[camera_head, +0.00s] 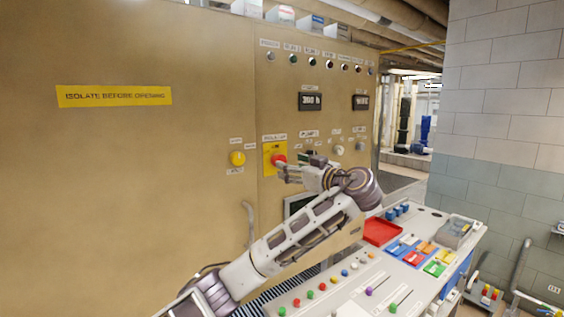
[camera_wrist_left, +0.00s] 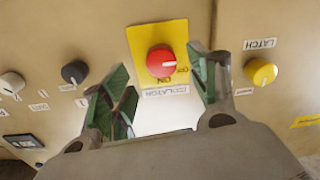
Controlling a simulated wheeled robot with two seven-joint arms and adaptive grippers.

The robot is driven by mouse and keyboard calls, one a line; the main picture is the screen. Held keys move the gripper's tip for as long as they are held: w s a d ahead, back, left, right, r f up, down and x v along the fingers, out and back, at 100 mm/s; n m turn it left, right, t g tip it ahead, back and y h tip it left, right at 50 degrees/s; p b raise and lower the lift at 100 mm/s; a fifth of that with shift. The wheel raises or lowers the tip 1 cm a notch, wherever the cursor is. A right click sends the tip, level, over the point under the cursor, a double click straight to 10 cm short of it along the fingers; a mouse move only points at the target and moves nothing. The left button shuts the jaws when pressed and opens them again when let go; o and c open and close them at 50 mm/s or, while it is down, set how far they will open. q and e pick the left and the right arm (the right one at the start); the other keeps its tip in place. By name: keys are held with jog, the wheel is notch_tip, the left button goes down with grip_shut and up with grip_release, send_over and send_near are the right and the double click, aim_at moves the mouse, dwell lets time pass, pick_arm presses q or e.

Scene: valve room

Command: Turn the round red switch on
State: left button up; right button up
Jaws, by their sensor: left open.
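The round red switch (camera_head: 279,160) sits on a yellow plate (camera_head: 268,169) on the tan cabinet front. In the left wrist view the red switch (camera_wrist_left: 160,61) is on its yellow plate (camera_wrist_left: 140,42), with an isolator label below it. My left gripper (camera_head: 288,170) is just in front of the switch. In the left wrist view my left gripper (camera_wrist_left: 160,66) is open, with one green-padded finger to each side of the switch. I see no finger touching the switch. Which way the switch is turned cannot be told. My right gripper is not in view.
A yellow knob (camera_head: 237,158) is left of the plate; it also shows in the wrist view (camera_wrist_left: 260,72). A black knob (camera_wrist_left: 74,72) and a white knob (camera_wrist_left: 11,84) are on the other side. A control desk (camera_head: 345,285) with buttons and a red tray (camera_head: 382,231) stands below.

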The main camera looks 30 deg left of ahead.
aim_at(282, 160)
pick_arm(q)
jog(key=shift+p+x, duration=0.95)
jog(key=shift+x, duration=2)
jog(key=c, duration=1)
